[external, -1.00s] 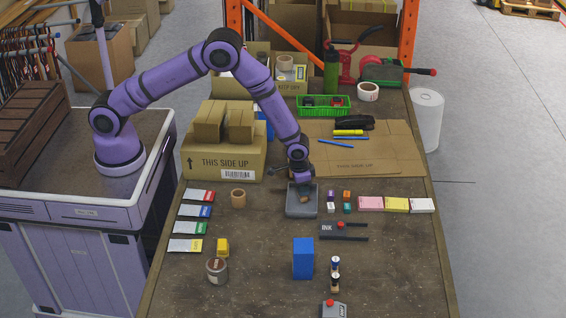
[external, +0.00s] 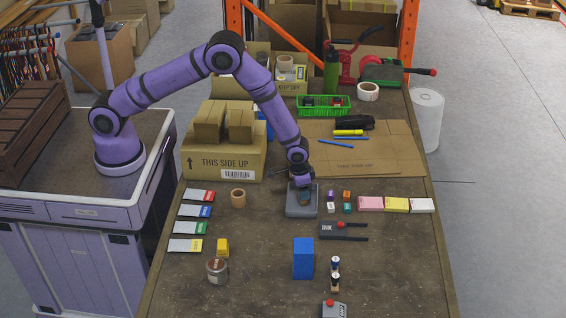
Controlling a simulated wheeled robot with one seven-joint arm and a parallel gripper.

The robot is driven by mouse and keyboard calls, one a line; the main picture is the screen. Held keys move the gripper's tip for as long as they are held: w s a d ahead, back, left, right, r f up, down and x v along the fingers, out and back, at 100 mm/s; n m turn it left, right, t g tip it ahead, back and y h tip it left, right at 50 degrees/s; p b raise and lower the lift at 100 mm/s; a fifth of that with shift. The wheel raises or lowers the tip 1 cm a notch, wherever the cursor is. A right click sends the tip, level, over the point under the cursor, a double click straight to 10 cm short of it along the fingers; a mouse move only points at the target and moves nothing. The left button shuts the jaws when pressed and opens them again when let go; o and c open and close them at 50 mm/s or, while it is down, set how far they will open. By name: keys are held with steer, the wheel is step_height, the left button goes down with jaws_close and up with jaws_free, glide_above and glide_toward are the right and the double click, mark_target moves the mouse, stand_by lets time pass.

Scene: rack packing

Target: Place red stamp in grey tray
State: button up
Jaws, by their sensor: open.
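The grey tray (external: 290,212) lies flat near the middle of the table. My gripper (external: 304,197) is over the tray, its fingers pointing down, low and close to the tray floor. The jaws are open. A small brownish thing in the tray is mostly hidden by my gripper, and I cannot tell what it is. I cannot surely pick out the red stamp. A small dark and red item (external: 337,102) sits in the green basket (external: 323,112) at the back. A small orange-red block (external: 347,194) stands right of the tray.
A cardboard box (external: 222,160) stands behind left, and flat cardboard (external: 380,160) lies behind right.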

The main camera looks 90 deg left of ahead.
step_height(320, 180, up, 12)
steer(key=s, duration=0.1)
steer(key=shift+s+d, duration=0.15)
steer(key=shift+s, duration=0.05)
steer(key=s+r+t, duration=0.1)
steer(key=s+r, duration=0.4)
steer(key=r, duration=0.4)
steer(key=s+r+m, duration=0.1)
steer(key=s+r, duration=0.4)
steer(key=r, duration=0.4)
steer(key=s+r+t, duration=0.1)
steer(key=s+r, duration=0.4)
steer(key=r, duration=0.4)
steer(key=s+r+m+t, duration=0.1)
steer(key=s+r, duration=0.3)
steer(key=s, duration=1)
steer(key=s+d+r, duration=0.1)
steer(key=s+r, duration=0.3)
steer(key=s, duration=1)
steer(key=shift+m+t, duration=0.4)
